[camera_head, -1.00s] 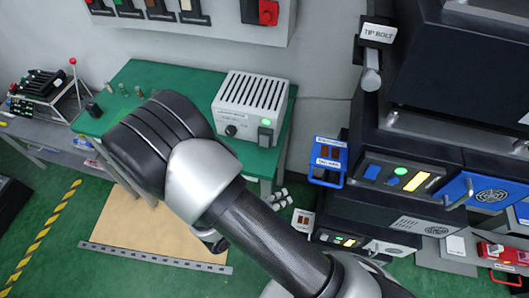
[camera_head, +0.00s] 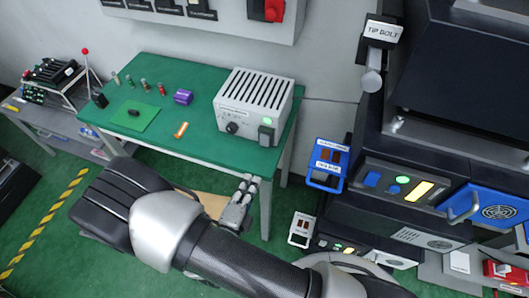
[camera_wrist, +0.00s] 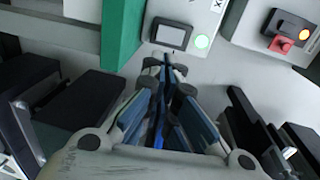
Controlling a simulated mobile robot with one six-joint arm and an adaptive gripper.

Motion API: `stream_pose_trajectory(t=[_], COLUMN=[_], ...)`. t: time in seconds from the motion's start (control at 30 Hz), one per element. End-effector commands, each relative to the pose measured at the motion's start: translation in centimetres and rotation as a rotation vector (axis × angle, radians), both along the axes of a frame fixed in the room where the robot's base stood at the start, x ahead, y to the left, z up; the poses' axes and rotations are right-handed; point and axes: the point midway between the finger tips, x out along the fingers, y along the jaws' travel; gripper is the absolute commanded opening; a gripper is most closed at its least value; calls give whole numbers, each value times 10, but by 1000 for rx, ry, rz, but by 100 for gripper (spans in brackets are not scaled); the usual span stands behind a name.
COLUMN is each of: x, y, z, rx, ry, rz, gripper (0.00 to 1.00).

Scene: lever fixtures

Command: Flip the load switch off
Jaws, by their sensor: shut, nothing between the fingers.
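A pale grey vented box (camera_head: 255,98) stands on the green table. Its front has a dark rocker switch (camera_head: 266,136) below a lit green lamp (camera_head: 268,121), and a black knob. The label is too small to read, so I cannot confirm that this is the load switch. My gripper (camera_head: 240,192) is shut and empty, in front of and below the table's front edge, apart from the box. It also fills the lower wrist view (camera_wrist: 166,68).
The green table (camera_head: 205,145) holds small cylinders, a purple block (camera_head: 183,97) and an orange piece. Dark machines with a blue-framed switch unit (camera_head: 328,163) stand at the right. A red switch (camera_wrist: 281,44) with an orange lamp shows in the wrist view.

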Motion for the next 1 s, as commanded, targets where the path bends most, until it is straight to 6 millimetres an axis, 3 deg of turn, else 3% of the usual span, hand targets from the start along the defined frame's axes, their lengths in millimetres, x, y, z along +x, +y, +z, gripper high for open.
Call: stream_pose_trajectory(t=[0.5,0.7,1.0], x=[95,113,117], y=[-36,-42,-43], z=[-14,-16,-15], rx=[3,0,0], ry=[-2,-1,-1], rz=[-6,-2,-1], gripper=[0,0,0])
